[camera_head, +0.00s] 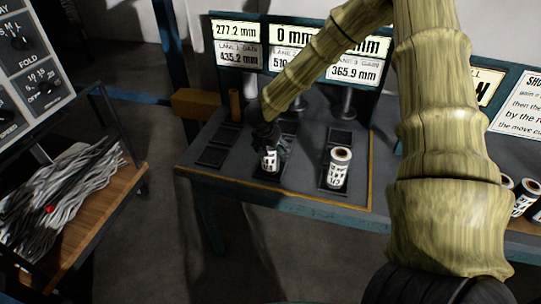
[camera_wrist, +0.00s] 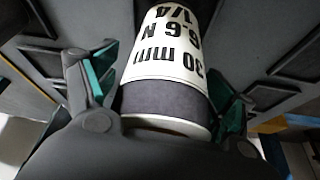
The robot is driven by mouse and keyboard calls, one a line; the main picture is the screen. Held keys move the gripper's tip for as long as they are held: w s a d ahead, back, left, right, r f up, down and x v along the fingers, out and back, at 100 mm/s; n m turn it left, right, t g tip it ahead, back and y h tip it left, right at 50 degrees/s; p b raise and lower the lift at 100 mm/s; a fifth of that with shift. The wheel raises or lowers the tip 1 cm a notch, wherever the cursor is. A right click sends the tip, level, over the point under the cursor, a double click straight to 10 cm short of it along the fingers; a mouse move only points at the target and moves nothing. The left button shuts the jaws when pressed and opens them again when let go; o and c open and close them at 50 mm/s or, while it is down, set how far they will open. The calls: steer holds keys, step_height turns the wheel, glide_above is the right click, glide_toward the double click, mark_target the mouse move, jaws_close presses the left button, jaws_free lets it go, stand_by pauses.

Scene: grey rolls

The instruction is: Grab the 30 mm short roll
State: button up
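The 30 mm roll is white and grey with black print reading "30 mm". In the head view this roll (camera_head: 270,160) stands on a dark pad in the middle lane of the bench, its top hidden by my gripper (camera_head: 269,138). In the wrist view the roll (camera_wrist: 165,75) lies between the two teal-padded fingers of my gripper (camera_wrist: 165,90). The fingers are apart on either side of the roll, with a narrow gap visible on each side.
A similar roll (camera_head: 339,168) stands on the right lane's front pad. More rolls (camera_head: 524,197) stand at the right edge, behind my arm. A display board (camera_head: 300,52) rises behind the bench. The left lane's pads (camera_head: 214,156) are empty. A cart (camera_head: 85,200) with grey strips stands at left.

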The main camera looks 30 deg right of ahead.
steer(key=c, duration=0.8)
steer(key=shift+o, duration=0.2)
steer(key=shift+r, duration=0.15)
